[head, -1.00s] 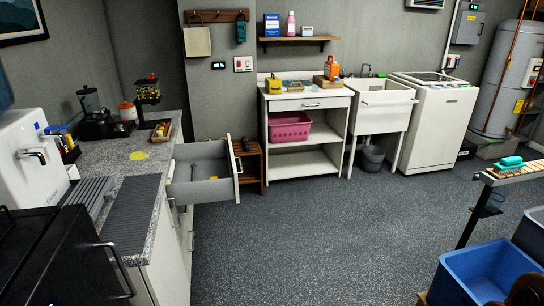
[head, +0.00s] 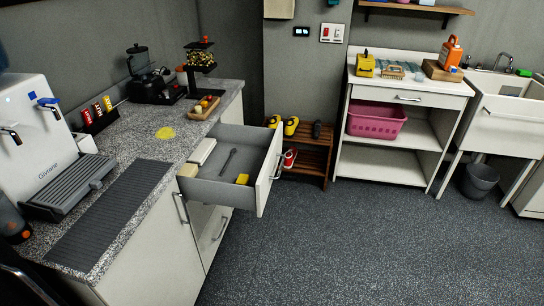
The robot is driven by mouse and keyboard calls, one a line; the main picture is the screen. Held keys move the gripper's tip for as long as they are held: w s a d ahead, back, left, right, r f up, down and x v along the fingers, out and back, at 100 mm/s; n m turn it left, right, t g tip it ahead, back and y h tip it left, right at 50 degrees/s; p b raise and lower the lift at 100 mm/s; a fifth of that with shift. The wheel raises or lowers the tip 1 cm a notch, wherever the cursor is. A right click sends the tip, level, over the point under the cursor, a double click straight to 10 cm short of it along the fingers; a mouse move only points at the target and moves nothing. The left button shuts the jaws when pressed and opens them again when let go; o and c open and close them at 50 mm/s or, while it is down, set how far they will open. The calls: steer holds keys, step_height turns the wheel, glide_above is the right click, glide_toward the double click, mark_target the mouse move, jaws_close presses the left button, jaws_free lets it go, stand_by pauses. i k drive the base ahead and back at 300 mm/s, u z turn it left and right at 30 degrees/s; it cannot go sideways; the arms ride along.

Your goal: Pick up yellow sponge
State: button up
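A small yellow block (head: 242,179), which looks like the yellow sponge, lies in an open drawer (head: 222,192) near its front panel. The drawer sticks out to the right from under the speckled counter. A dark slim tool (head: 228,160) lies beside the block, with clear space around both. A white box (head: 203,151) and a cream block (head: 188,170) are at the drawer's counter side. A flat round yellow item (head: 165,133) lies on the counter; it is too small to tell what it is. My gripper is not in view.
A white dispenser (head: 40,130) and a dark ribbed mat (head: 110,215) are on the counter (head: 135,135). A wooden shoe rack (head: 308,160) stands behind the drawer. A white shelf cart (head: 390,165) is at the back. The floor right of the drawer is clear.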

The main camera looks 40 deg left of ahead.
mark_target(243, 179)
steer(key=u, duration=0.75)
steer(key=i, duration=0.85)
steer(key=u, duration=1.1)
steer(key=i, duration=0.25)
steer(key=u, duration=0.25)
